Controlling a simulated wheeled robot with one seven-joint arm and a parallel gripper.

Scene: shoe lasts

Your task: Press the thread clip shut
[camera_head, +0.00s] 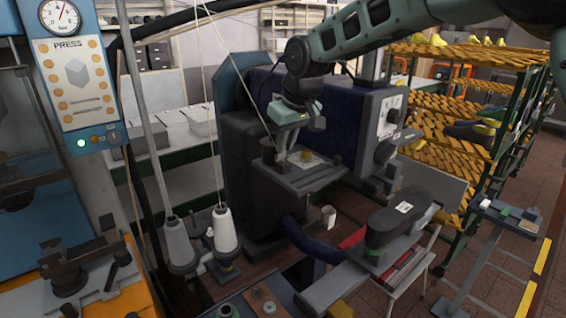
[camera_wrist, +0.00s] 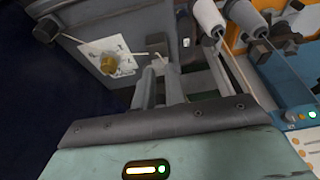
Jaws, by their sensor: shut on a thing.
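In the head view my gripper (camera_head: 282,156) points down onto the top of the dark sewing machine (camera_head: 300,178). The clip itself is too small and covered to make out clearly there. A thread runs down from above to the machine top beside my gripper.
A brass knob (camera_head: 337,159) on a pale plate sits right beside my gripper. A dark shoe last (camera_head: 398,222) rests on a stand at the right. A press (camera_head: 80,75) stands at far left.

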